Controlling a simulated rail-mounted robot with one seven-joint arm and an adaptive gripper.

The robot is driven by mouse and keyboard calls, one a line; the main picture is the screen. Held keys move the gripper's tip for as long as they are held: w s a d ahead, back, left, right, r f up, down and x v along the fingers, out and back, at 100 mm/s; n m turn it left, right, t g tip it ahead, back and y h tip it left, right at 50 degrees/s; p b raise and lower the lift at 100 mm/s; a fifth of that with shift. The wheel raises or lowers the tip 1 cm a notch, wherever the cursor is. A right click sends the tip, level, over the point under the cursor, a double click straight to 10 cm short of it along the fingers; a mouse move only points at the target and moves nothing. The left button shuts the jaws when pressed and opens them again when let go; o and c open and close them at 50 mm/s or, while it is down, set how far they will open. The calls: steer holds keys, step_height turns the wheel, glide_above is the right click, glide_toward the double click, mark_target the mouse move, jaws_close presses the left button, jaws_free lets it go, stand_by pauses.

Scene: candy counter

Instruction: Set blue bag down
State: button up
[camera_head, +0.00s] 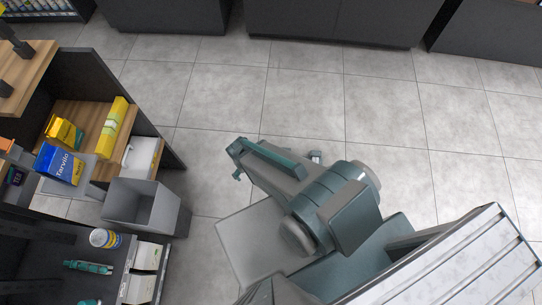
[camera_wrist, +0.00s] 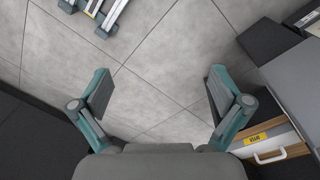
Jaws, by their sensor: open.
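The blue bag (camera_head: 60,164), with white lettering and a yellow lower part, stands on a grey surface (camera_head: 85,187) at the left in the head view. Nothing holds it. My gripper (camera_head: 238,162) is over the open floor, well to the right of the bag and apart from the counter. In the wrist view my gripper (camera_wrist: 158,88) has its two fingers wide apart, with only floor tiles between them. The bag does not show in the wrist view.
A grey open bin (camera_head: 145,205) stands at the counter's right edge. A yellow box (camera_head: 112,127) and a yellow-gold pack (camera_head: 64,132) lie on the wooden counter. A can (camera_head: 105,238) sits below. A handled drawer (camera_wrist: 270,155) shows in the wrist view.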

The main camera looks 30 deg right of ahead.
steer(key=s+d+m+g, duration=0.1)
steer(key=s+d+g, duration=0.1)
steer(key=s, duration=0.6)
steer(key=s+d+m+g, duration=0.1)
steer(key=s+d+g, duration=0.2)
steer(key=s+g, duration=0.2)
steer(key=s, duration=0.3)
steer(key=shift+s+d+f+y, duration=0.2)
steer(key=shift+d+f+y, duration=0.1)
steer(key=shift+y, duration=0.1)
step_height(320, 180, down, 8)
steer(key=b, duration=0.7)
steer(key=shift+r+b, duration=0.25)
steer(key=shift+b, duration=0.05)
